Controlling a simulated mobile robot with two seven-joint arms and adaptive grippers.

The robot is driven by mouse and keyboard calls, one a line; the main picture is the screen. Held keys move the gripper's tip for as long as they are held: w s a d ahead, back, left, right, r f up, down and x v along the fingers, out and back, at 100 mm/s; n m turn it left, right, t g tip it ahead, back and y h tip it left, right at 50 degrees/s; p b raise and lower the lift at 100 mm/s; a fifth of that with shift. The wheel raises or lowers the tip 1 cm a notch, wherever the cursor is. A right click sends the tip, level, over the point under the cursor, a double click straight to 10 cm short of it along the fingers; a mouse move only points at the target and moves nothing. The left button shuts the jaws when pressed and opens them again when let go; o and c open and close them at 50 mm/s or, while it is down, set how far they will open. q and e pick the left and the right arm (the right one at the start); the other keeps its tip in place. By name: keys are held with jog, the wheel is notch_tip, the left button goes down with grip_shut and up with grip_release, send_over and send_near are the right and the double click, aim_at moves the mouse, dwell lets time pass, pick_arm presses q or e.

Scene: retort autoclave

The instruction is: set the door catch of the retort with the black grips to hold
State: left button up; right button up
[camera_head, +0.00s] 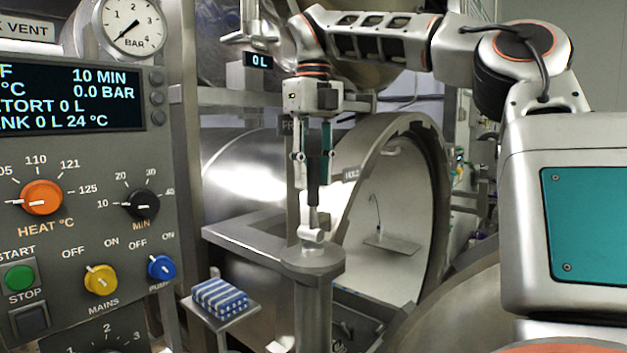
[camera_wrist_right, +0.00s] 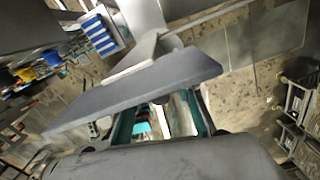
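The door catch (camera_head: 312,235) is a pale lever on top of a grey post (camera_head: 313,262), in front of the open round retort door (camera_head: 435,165) in the head view. A partly covered sign at its left starts with "FR"; a sign at its right seems to read "HOLD". My right gripper (camera_head: 313,185) points down at the catch from above, with a dark upright piece at its lower end. In the wrist view a dark bar (camera_wrist_right: 140,90) crosses before the teal finger links; I cannot tell whether it is grip or fingertips. My left gripper is out of view.
A control panel (camera_head: 80,215) with dials and buttons fills the left. A small shelf (camera_head: 238,318) with a blue-and-white striped cloth (camera_head: 219,298) stands low before the retort. A grey rail (camera_head: 250,236) runs to the post. My right arm spans the upper right.

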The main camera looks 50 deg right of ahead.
jog(key=shift+f, duration=0.7)
grip_shut()
jog(key=d+f+y, duration=0.2)
jog(key=d+y, duration=0.4)
jog(key=y, duration=0.1)
jog(key=shift+w+d+g, duration=0.2)
jog(key=shift+w+g, duration=0.1)
dwell(0.3)
